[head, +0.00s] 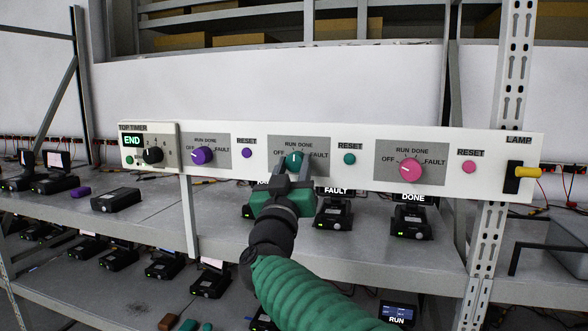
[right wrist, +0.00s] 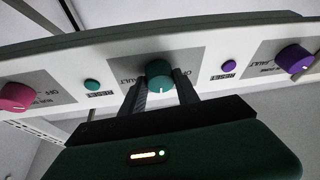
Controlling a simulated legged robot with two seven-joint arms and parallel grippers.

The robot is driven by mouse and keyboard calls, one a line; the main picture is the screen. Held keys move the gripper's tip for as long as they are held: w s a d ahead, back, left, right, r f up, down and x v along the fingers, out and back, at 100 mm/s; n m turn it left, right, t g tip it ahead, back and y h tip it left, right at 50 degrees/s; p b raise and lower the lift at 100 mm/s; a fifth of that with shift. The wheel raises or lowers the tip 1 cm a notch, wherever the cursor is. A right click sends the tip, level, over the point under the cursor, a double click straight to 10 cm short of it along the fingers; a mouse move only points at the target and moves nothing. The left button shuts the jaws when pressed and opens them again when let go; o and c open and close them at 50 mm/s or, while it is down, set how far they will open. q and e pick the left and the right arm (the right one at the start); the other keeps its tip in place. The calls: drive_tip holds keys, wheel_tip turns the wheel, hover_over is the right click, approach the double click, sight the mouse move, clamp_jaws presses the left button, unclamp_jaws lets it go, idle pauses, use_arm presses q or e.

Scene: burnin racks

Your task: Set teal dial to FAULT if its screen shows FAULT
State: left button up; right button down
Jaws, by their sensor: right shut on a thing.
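The teal dial (head: 293,160) sits in the middle of the white panel, with OFF, RUN, DONE and FAULT labels around it, partly hidden by my gripper. My right gripper (head: 293,168) reaches up from below and is shut on the teal dial. In the right wrist view the teal dial (right wrist: 159,74) sits between the two dark fingers, with a white mark on its face; the exact label it points to is hard to tell. A device with a FAULT screen (head: 335,191) stands below, right of my gripper. Another screen left of it is mostly hidden. My left gripper is out of view.
The panel also carries a purple dial (head: 203,155), a pink dial (head: 410,169), a teal reset button (head: 349,159), a timer knob (head: 152,155) and a yellow lamp lever (head: 528,172). A device with a DONE screen (head: 412,198) stands on the shelf below.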

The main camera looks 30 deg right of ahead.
drive_tip(key=m+h, duration=0.1)
drive_tip(key=m, duration=0.1)
drive_tip(key=m+g+b, duration=0.1)
drive_tip(key=m, duration=0.1)
drive_tip(key=shift+w+f+m+g+h, duration=0.1)
drive_tip(key=shift+w+m+g+h, duration=0.05)
drive_tip(key=shift+m+g+h, duration=0.2)
drive_tip(key=m+g+h, duration=0.1)
drive_tip(key=m+g, duration=0.1)
drive_tip(key=m, duration=0.2)
drive_tip(key=shift+a, duration=0.15)
drive_tip(key=m+g+h, duration=0.1)
drive_tip(key=m+g, duration=0.1)
drive_tip(key=m, duration=0.3)
drive_tip(key=shift+w, duration=0.1)
drive_tip(key=shift+m+g+p, duration=0.6)
drive_tip(key=shift+m+g, duration=0.55)
drive_tip(key=shift+m, duration=1.3)
drive_tip(key=c, duration=0.9)
unclamp_jaws()
drive_tip(key=shift+a, duration=0.1)
